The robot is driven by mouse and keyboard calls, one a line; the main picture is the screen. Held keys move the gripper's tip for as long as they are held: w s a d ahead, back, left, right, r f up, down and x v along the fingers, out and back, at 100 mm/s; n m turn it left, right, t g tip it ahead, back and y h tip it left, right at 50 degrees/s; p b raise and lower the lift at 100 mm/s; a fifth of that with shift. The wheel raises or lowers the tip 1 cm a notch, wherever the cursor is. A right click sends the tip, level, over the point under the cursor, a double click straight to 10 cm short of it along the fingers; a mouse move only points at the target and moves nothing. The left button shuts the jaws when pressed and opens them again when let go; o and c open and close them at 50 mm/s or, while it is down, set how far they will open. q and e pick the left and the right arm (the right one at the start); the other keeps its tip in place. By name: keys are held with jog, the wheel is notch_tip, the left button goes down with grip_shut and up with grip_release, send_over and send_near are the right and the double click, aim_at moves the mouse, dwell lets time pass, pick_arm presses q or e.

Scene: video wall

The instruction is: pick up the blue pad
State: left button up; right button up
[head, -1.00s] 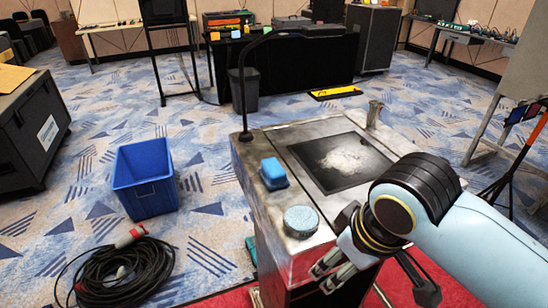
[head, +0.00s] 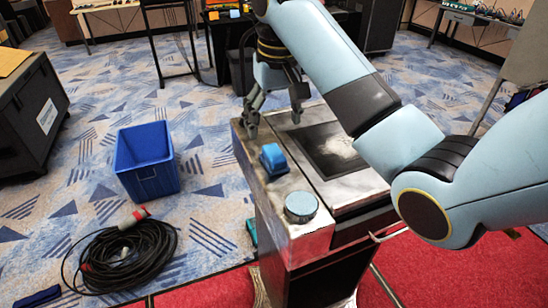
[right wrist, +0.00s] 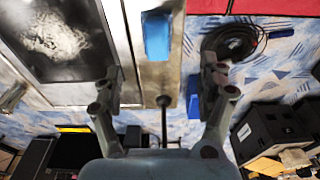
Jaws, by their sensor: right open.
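The blue pad (head: 273,159) is a small block lying on the left edge of the metal-topped stand (head: 323,190). In the right wrist view the pad (right wrist: 156,36) lies between the lines of the two fingers, just beyond the fingertips. My right gripper (head: 274,121) is open and empty, pointing down on the far side of the pad, with its fingers spread to either side. In the right wrist view my gripper (right wrist: 163,72) shows nothing between its fingers but the stand's surface and edge. My left gripper is not in view.
A round tin (head: 301,206) with a pale blue top stands on the stand's near corner. A dark panel (head: 328,148) with a whitish smear is set in the top. A blue bin (head: 146,160) and a coiled black cable (head: 122,256) are on the floor to the left.

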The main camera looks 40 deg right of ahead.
aim_at(274, 152)
jog(key=f, duration=0.4)
jog(key=shift+w+f, duration=0.25)
jog(key=shift+f, duration=0.05)
jog(key=f, duration=0.1)
jog(key=f+p, duration=0.1)
jog(key=f, duration=0.1)
jog(key=f+p, duration=0.1)
jog(key=shift+w+d+f, duration=0.15)
jog(key=shift+d, duration=0.2)
jog(key=shift+w+f, duration=0.1)
jog(key=shift+f, duration=0.4)
jog(key=c, duration=1.2)
